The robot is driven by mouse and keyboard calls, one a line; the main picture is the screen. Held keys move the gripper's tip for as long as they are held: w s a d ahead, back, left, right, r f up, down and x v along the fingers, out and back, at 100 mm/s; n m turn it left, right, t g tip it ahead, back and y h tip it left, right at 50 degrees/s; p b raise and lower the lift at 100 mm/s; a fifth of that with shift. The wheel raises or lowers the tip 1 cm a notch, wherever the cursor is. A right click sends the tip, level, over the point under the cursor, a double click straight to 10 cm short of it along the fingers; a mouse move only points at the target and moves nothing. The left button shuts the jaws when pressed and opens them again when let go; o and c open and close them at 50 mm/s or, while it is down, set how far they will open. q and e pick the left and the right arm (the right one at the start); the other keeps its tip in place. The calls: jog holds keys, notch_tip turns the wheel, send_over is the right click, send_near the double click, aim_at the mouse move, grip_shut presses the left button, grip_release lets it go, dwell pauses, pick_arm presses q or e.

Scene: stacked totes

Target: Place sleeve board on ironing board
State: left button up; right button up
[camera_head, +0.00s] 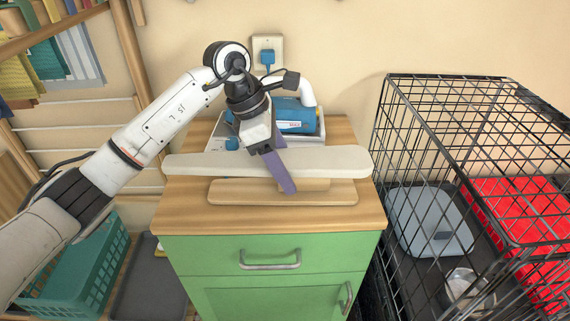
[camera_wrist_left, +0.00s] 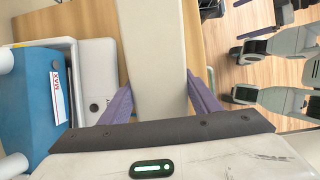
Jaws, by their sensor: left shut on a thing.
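The sleeve board (camera_head: 330,160) has a long pale padded top over a flat wooden base (camera_head: 235,192). It is upright on, or just above, the wooden top of the green cabinet; I cannot tell if the base touches. My left gripper (camera_head: 282,165) reaches down from behind and is shut across the padded top near its middle. In the left wrist view the padded top (camera_wrist_left: 155,50) runs between the two purple fingers (camera_wrist_left: 160,92). My right gripper does not show clearly in either view. I see no ironing board in these views.
A blue appliance (camera_head: 293,115) sits in a white tray close behind the sleeve board, on the cabinet (camera_head: 210,248). A black wire crate (camera_head: 440,90) stands close at right. A green basket (camera_head: 75,275) is on the floor at left, below a rack of hanging cloths (camera_head: 45,60).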

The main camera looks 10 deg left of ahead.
pick_arm(q)
jog(key=shift+r, duration=0.1)
jog(key=o, duration=1.1)
jog(key=shift+f, duration=0.2)
jog(key=o, duration=0.5)
jog(key=shift+c, duration=0.2)
jog(key=shift+r, duration=0.15)
